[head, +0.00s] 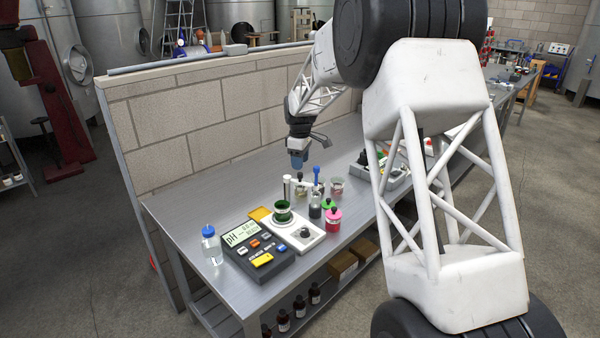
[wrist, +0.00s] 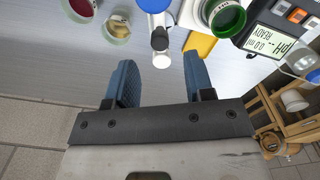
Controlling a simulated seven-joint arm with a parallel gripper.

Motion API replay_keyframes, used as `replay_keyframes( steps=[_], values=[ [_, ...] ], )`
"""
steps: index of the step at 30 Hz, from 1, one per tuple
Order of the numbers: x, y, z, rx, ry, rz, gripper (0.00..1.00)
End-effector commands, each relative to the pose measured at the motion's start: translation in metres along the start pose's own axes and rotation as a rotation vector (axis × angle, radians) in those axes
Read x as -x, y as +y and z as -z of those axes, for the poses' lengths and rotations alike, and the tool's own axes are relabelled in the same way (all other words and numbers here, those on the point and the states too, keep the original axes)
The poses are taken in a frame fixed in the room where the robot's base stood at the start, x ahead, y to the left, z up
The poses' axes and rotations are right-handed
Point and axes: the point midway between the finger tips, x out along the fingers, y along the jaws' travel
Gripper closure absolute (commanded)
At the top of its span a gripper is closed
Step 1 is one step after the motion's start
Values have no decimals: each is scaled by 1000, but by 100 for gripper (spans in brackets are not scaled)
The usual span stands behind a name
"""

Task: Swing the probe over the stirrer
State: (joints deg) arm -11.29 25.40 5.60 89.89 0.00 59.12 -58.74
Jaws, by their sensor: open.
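The probe (head: 316,176) has a blue top and hangs from an arm on a pale post (head: 287,187). It stands to the right of the stirrer (head: 312,239), a white plate with a dark knob. A beaker of green liquid (head: 283,212) sits on the stirrer's plate. In the wrist view the probe's blue top (wrist: 153,4) shows at the upper edge, and the stirrer (wrist: 192,14) is right of it. My gripper (head: 298,163) is open and empty above the table. In the wrist view the post (wrist: 160,60) shows between my fingers (wrist: 160,75); contact is not visible.
The pH meter (head: 258,250) and a blue-capped bottle (head: 211,246) stand left of the stirrer.

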Motion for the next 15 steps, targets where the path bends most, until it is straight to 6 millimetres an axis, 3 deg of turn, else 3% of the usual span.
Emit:
replay_keyframes(
  steps=[9, 15],
  values=[
    [-36, 0, 0, 0, -1, 2, 52],
    [-46, 0, 0, 0, 0, 0, 52]
  ],
)
